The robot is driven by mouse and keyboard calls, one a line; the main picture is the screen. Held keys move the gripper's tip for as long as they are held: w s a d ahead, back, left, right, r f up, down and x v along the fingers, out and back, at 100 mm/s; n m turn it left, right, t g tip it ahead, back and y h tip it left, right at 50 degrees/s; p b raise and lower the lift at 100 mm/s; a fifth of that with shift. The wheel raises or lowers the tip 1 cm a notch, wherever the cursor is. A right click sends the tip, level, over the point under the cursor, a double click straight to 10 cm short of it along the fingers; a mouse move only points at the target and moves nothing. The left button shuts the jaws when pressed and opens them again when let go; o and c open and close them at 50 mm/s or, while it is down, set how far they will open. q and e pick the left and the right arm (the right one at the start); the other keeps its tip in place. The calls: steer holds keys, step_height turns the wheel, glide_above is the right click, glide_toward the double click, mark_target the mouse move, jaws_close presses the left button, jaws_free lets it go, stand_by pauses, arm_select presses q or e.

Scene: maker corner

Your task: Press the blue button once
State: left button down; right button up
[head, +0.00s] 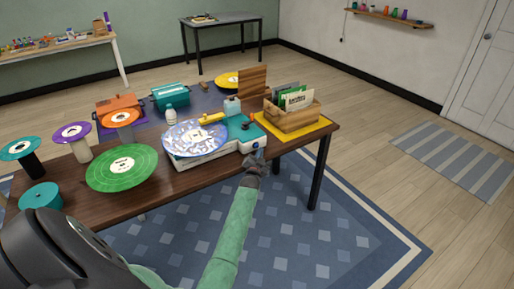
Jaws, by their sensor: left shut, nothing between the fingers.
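A white and teal record player (240,143) sits near the front edge of the wooden table, with a blue-and-white patterned record (195,137) on it. A small blue button (259,153) shows at the player's front right corner, partly hidden by my gripper. My left gripper (255,164) is at the end of the green arm reaching up from the bottom. It is shut and empty, its tips right at that corner. I cannot tell whether they touch the button. My right gripper is not in view.
A wooden crate of records (291,118) stands on a yellow mat just right of the player. A green record (122,167) and several stands with coloured discs fill the table's left side. Patterned rug and open floor lie in front.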

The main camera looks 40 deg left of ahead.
arm_select(q)
steer(key=d, duration=0.1)
steer(key=s+d+p, duration=0.1)
steer(key=d, duration=0.1)
steer(key=s+d, duration=0.1)
steer(key=shift+d+p, duration=0.3)
steer(key=shift+p, duration=0.05)
stand_by(0.8)
